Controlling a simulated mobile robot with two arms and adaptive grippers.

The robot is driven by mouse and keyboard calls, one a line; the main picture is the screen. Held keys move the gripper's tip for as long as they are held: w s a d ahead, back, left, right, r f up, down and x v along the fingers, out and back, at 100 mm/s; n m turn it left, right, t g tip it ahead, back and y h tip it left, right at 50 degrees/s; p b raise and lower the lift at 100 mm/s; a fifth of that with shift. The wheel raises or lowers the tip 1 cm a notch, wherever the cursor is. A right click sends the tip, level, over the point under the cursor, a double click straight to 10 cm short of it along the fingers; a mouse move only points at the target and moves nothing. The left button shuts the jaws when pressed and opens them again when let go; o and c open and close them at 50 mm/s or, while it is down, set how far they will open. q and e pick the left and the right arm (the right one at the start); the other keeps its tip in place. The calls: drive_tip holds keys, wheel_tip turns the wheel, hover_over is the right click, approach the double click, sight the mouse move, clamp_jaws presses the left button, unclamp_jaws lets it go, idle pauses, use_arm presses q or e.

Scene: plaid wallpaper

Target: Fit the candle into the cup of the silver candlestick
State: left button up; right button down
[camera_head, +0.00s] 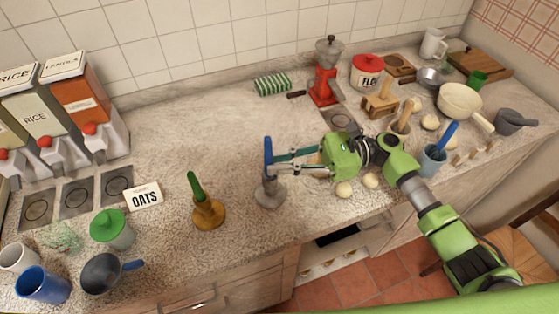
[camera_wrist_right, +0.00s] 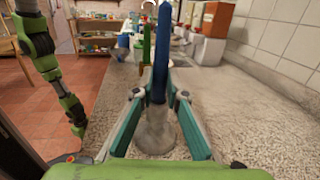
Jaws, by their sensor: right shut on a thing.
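The blue candle (camera_head: 268,152) stands upright over the silver candlestick (camera_head: 269,195) near the counter's front edge. My right gripper (camera_head: 275,165) reaches in from the right and is shut on the candle. In the right wrist view the candle (camera_wrist_right: 161,50) rises between the fingers (camera_wrist_right: 160,97), and the candlestick (camera_wrist_right: 155,135) is below it. The candle's lower end is close to the cup; the fingers partly cover this spot, so I cannot tell whether it is inside.
A brass candlestick (camera_head: 208,213) with a green candle (camera_head: 195,187) stands to the left. Two pale round things (camera_head: 344,189) lie under my right wrist. The counter behind the candle is clear.

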drive_tip(key=shift+f+b, duration=0.4)
drive_tip(key=shift+f, duration=0.4)
idle(0.5)
drive_tip(key=c, duration=2)
unclamp_jaws()
drive_tip(key=shift+o, duration=0.2)
drive_tip(key=shift+f, duration=0.1)
drive_tip(key=d, duration=0.7)
drive_tip(key=shift+w+d, duration=0.2)
drive_tip(key=shift+w, duration=0.1)
drive_tip(key=shift+f, duration=0.1)
